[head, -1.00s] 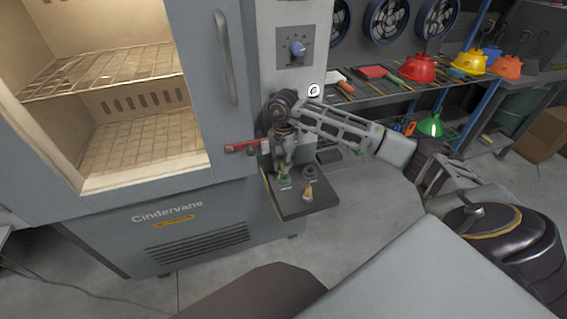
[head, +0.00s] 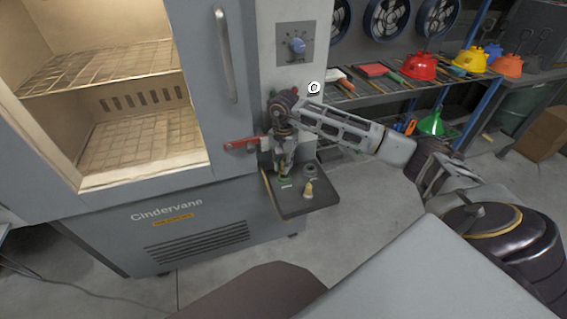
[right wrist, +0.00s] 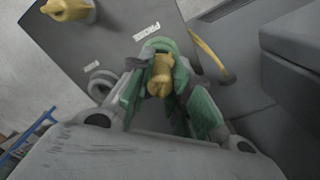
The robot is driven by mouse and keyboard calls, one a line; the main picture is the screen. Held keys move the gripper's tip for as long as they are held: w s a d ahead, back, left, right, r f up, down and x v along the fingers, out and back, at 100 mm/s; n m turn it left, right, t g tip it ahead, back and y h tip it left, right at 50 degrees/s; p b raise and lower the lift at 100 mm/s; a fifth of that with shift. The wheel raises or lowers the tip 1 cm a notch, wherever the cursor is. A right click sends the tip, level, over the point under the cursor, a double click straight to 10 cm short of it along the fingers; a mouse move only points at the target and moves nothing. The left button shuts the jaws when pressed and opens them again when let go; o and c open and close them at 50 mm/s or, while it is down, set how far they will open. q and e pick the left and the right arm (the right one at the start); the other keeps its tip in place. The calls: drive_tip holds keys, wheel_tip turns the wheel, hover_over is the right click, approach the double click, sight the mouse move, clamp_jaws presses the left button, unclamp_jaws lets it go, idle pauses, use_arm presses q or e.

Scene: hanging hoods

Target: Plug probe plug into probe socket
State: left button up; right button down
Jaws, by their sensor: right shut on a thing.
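The probe plug (right wrist: 160,76) is yellow and sits between the green-padded fingers of my right gripper (right wrist: 165,92), which is shut on it. In the right wrist view it overlaps a green ring, the probe socket (right wrist: 157,45), beside a label reading PROBE. I cannot tell whether the plug's tip is inside the ring. In the head view my right gripper (head: 284,163) points down over the small dark shelf (head: 298,208), and the green socket (head: 286,183) shows just below it. The plug is hidden there. My left gripper is not in view.
A grey ring socket (head: 310,170) and another yellow plug (head: 308,189) are on the shelf, right of the gripper. A red handle (head: 241,144) sticks out at left. The grey cabinet (head: 205,205) stands close behind. A rack with helmet-like coloured items (head: 420,67) is at back right.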

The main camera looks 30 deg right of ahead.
drive_tip(key=shift+f+b, duration=0.65)
drive_tip(key=shift+f, duration=0.4)
idle(0.6)
drive_tip(key=c, duration=1.2)
unclamp_jaws()
drive_tip(key=shift+c, duration=0.2)
drive_tip(key=shift+r, duration=6)
drive_tip(key=shift+s, duration=0.1)
